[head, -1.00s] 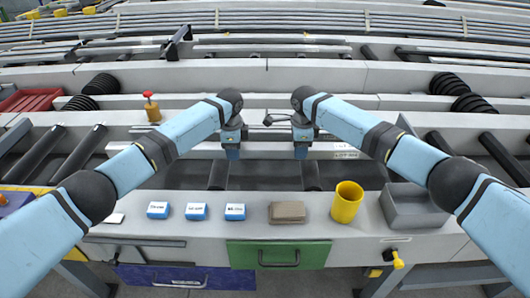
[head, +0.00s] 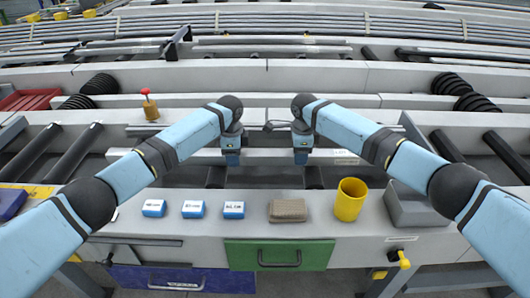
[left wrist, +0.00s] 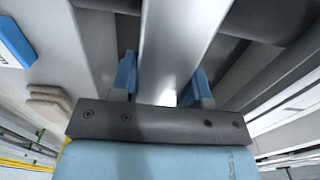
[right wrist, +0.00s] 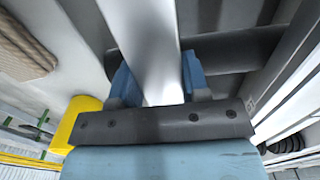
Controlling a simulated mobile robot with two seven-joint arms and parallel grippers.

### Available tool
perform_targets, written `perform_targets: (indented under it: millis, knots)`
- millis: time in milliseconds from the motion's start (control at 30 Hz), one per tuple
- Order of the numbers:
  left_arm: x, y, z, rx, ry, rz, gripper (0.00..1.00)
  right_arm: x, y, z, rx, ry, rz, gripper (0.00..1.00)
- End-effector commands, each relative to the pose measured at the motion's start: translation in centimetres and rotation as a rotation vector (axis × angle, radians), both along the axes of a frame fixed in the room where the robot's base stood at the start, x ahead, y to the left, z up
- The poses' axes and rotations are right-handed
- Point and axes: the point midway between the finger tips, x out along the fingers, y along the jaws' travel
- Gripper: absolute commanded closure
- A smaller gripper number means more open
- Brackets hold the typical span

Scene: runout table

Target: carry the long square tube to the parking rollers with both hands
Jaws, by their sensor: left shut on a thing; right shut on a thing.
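The long square tube (head: 267,157) is a pale grey metal bar lying crosswise in the head view. My left gripper (head: 232,158) and my right gripper (head: 301,157) are both shut on it, a short way apart near its middle. The tube runs between the blue fingers in the left wrist view (left wrist: 180,50) and in the right wrist view (right wrist: 147,50). Dark rollers show at the left (head: 75,152), at the right (head: 505,155) and below the tube (head: 216,177). I cannot tell which are the parking rollers, or how high the tube is above them.
The front ledge carries several blue-and-white boxes (head: 193,209), a brown block (head: 288,210), a yellow cup (head: 349,199) and a grey bin (head: 412,208). A red-knobbed yellow post (head: 150,105) stands behind the tube's left part. Pale rails lie farther back.

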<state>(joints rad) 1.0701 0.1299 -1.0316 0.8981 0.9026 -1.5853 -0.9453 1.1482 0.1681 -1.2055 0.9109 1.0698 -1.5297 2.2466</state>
Motion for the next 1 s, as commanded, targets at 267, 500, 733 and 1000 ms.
perform_targets:
  millis: [267,500,733,1000]
  knots:
    - [0.0,0.0,-1.0,0.0,0.0,0.0,0.37,0.0,0.0,-1.0,0.001,0.0,0.0,0.37]
    - [0.0,0.0,-1.0,0.0,0.0,0.0,0.32,0.0,0.0,-1.0,0.0,0.0,0.0,0.32]
    - [0.1,0.0,0.7,-0.001,-0.002,0.0,0.32,0.0,0.0,-1.0,0.0,0.0,0.0,0.32]
    - [0.1,0.0,6.4,-0.002,-0.004,-0.001,0.32,0.0,0.0,-1.0,0.0,0.0,0.0,0.32]
